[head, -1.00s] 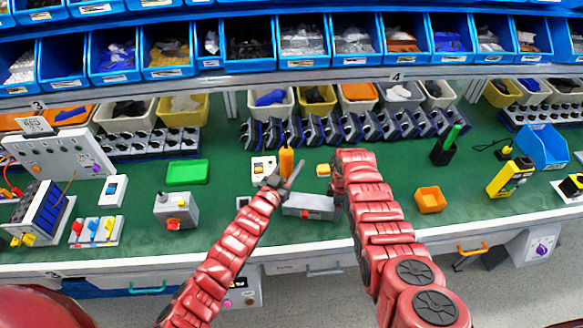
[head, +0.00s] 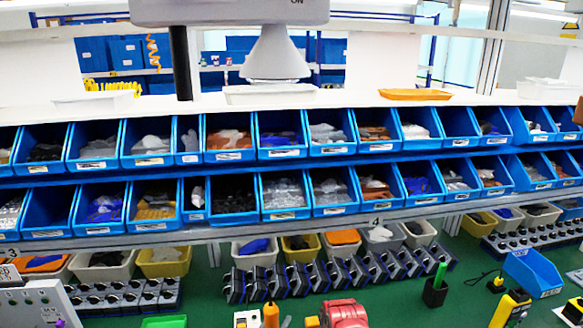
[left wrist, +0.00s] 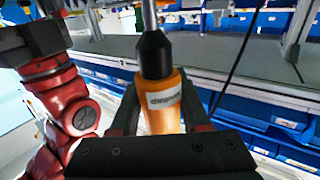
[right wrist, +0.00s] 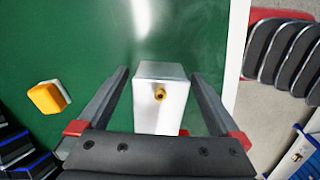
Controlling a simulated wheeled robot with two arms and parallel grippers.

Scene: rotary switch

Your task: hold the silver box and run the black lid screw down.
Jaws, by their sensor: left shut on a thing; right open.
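My left gripper (left wrist: 160,108) is shut on an orange screwdriver (left wrist: 162,118) with a black collar and a metal shaft; the handle top also shows at the bottom edge of the head view (head: 270,315). The silver box (right wrist: 160,110) is in the right wrist view, with a small brass-coloured fitting (right wrist: 160,93) on its facing side. My right gripper (right wrist: 160,75) is open, with one finger on each side of the box and a visible gap at the left. I cannot make out the black lid screw.
A yellow block with a white base (right wrist: 47,97) lies on the green table left of the box in the right wrist view. The table edge (right wrist: 238,60) is close on the right. A row of dark modules (head: 330,275) and blue bins (head: 285,195) stand behind in the head view.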

